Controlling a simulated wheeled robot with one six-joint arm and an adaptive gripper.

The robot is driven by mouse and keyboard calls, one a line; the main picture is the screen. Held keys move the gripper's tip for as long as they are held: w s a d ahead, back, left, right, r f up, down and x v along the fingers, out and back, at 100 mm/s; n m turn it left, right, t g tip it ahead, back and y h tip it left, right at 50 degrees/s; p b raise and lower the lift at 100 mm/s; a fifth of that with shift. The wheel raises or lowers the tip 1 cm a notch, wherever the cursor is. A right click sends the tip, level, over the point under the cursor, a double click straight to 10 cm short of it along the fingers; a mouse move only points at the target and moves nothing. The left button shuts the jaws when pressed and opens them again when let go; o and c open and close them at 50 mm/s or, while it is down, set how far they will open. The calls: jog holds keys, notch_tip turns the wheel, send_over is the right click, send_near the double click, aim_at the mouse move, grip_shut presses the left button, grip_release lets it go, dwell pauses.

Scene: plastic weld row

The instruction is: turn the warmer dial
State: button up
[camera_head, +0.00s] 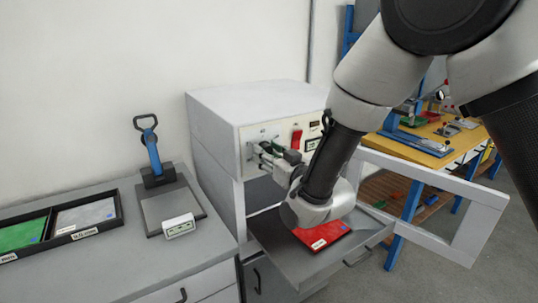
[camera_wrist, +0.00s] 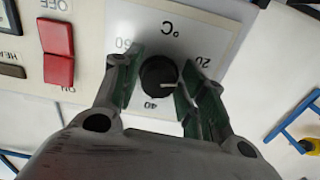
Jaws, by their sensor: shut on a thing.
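The warmer (camera_head: 215,120) is a white cabinet with a cream control panel. Its dial (camera_wrist: 158,73) is a small black knob with a white mark, on a white plate with a °C sign and the numbers 20, 40 and 60. The mark lies near the 40 side of the knob, towards the picture's right. My gripper (camera_wrist: 160,76) has its green-padded fingers on both sides of the dial, shut on it. In the head view my gripper (camera_head: 262,154) is at the panel's left part and hides the dial.
A red switch (camera_head: 297,138) sits beside the dial plate. Below, a pulled-out grey shelf (camera_head: 270,235) holds a red sheet (camera_head: 322,236). An open white door frame (camera_head: 470,225) stands at right. A bench (camera_head: 95,265) with a blue-handled tool (camera_head: 152,150) is at left.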

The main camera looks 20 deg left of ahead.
jog(key=m, duration=0.8)
jog(key=shift+s+a+m, duration=0.1)
jog(key=shift+m, duration=0.2)
jog(key=shift+r, duration=0.1)
dwell(0.4)
jog(key=o, duration=1)
jog(key=shift+s, duration=0.1)
jog(key=v, duration=1.2)
